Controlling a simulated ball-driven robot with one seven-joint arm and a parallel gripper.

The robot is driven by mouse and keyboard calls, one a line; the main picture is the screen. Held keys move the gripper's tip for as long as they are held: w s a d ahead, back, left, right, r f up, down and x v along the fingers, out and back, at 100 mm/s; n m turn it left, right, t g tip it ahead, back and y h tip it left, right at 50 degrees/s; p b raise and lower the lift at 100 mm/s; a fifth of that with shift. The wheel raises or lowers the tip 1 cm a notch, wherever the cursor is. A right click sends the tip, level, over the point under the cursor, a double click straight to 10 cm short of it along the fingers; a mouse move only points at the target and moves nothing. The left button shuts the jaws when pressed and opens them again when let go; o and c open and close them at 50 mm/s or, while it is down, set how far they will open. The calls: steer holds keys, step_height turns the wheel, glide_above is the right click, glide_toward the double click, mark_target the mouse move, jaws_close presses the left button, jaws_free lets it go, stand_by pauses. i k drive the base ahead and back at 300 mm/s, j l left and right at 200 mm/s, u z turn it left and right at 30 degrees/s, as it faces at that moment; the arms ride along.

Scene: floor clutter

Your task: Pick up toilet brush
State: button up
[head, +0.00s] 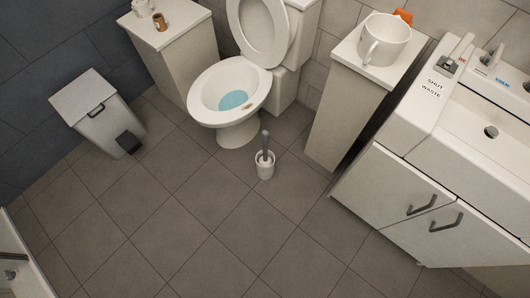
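The toilet brush (265,143) has a grey handle and stands upright in a small white holder (265,170). The holder is on the floor near the middle of the head view, just in front of and to the right of the toilet base. The brush head is hidden inside the holder. My gripper is not in the head view.
The toilet (239,130) stands behind, lid up. A narrow white cabinet (350,115) with a mug (384,40) is to the right, beside a sink unit (450,140). A pedal bin (98,115) is at left. The tiled floor (210,235) in front is clear.

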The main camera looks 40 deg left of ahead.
mark_target(265, 161)
steer(key=i+j, duration=0.1)
steer(key=j, duration=0.4)
steer(key=i+j, duration=0.1)
steer(key=j, duration=0.35)
steer(key=i+j, duration=0.15)
steer(key=j, duration=0.35)
steer(key=i+j, duration=0.1)
steer(key=j, duration=0.35)
steer(key=i+j, duration=0.1)
steer(key=j, duration=0.4)
steer(key=i+j, duration=0.1)
steer(key=j, duration=0.35)
